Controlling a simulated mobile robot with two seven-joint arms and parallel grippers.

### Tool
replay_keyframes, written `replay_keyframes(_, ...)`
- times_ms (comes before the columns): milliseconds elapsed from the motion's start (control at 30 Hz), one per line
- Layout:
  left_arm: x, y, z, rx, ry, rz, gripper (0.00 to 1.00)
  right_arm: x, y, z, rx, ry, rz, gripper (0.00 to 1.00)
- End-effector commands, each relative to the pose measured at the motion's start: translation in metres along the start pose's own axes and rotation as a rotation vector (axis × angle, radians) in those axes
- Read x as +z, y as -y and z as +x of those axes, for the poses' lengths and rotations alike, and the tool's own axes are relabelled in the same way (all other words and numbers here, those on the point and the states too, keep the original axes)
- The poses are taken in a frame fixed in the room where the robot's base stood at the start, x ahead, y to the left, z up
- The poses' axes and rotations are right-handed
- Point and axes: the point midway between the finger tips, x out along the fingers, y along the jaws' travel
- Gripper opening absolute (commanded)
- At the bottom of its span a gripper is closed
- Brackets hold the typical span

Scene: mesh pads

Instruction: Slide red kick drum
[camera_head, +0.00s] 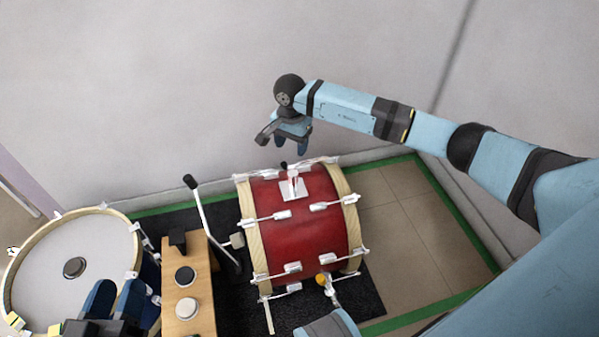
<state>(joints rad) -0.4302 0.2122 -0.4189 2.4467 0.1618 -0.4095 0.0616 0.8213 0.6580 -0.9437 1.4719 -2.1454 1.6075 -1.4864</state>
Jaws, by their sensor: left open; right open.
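The red kick drum (300,230) lies on its side in the middle of the view, with pale wooden hoops and silver lugs and clamps. It rests on a dark mat (372,308). My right gripper (293,142) is above the drum's far end in the picture, open and apparently empty; how high it is above the drum is hard to tell. My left gripper (115,300) is open at the lower left, in front of the white-headed drum and well away from the red drum. Its lower part is cut off by the frame edge.
A white-headed drum (110,240) stands at the left. A wooden block with black and white knobs (203,310) and a lever (200,205) stand between the drums. Tan tiles (410,230) edged in green lie clear at right. A grey wall rises behind.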

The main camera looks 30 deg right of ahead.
Motion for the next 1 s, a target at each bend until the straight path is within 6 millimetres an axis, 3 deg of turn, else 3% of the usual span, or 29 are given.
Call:
replay_keyframes(267,0.01,0.001,0.0,0.007,0.021,-0.002,0.43,0.0,-0.001,0.021,0.004,-0.002,0.0,0.58)
replay_keyframes(600,0.039,0.008,0.003,0.02,0.1,0.029,0.43,0.0,-0.001,0.093,0.004,-0.001,0.001,0.58)
replay_keyframes(800,0.035,0.015,0.007,0.021,0.053,0.113,0.43,-0.001,0.0,0.125,0.002,-0.001,0.001,0.58)
replay_keyframes(1000,0.03,0.018,0.009,0.022,0.028,0.151,0.43,-0.002,0.0,0.138,0.002,-0.003,0.0,0.58)
